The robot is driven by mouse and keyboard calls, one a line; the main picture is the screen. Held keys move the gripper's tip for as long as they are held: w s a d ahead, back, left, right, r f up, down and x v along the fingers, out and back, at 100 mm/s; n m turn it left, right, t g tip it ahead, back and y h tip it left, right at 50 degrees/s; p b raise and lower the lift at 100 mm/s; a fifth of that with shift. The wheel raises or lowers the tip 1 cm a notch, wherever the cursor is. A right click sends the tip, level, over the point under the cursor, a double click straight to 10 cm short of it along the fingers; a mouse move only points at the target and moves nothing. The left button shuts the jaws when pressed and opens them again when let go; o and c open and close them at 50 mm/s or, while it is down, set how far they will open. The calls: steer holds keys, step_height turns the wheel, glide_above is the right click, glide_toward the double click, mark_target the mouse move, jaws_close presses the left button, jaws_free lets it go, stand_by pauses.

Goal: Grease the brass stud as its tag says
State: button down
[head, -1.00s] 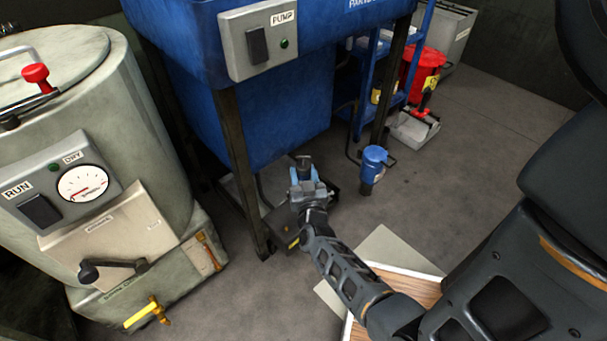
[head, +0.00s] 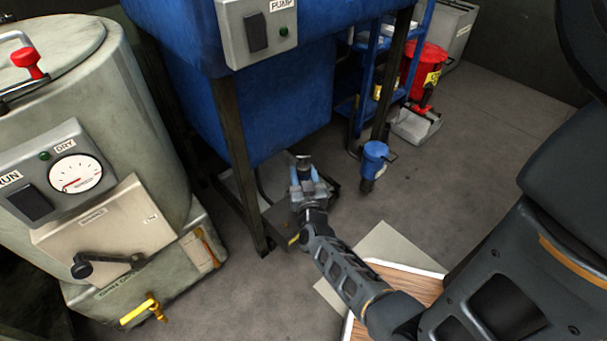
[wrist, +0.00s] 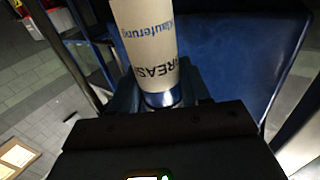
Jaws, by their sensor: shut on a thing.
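My gripper (head: 307,178) is shut on a pale cylinder lettered "GREASE" (wrist: 150,40), which has a blue band at its lower end. The cylinder stands up from the jaws in the wrist view, and its top is cut off by the frame. In the head view my gripper is low in front of the blue tank, above a dark box on the floor, and the cylinder is hard to make out there. I cannot make out the brass stud or a readable tag on it in either view.
The blue tank (head: 265,115) with a PUMP switch box (head: 257,30) stands behind my gripper. A grey drum machine (head: 120,110) is at left. Open floor lies at right.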

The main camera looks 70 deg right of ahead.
mark_target(303, 165)
steer(key=shift+f+b, duration=0.35)
steer(key=shift+f, duration=0.25)
stand_by(0.4)
steer(key=shift+r, duration=0.1)
steer(key=shift+r+p, duration=0.45)
steer(key=shift+p, duration=0.15)
steer(key=shift+f+b, duration=0.3)
steer(key=shift+f, duration=0.1)
stand_by(1.1)
steer(key=shift+r+p, duration=0.45)
steer(key=shift+p, duration=0.05)
steer(key=shift+r, duration=0.15)
step_height(303, 165, up, 5)
steer(key=p, duration=0.5)
stand_by(0.3)
stand_by(0.5)
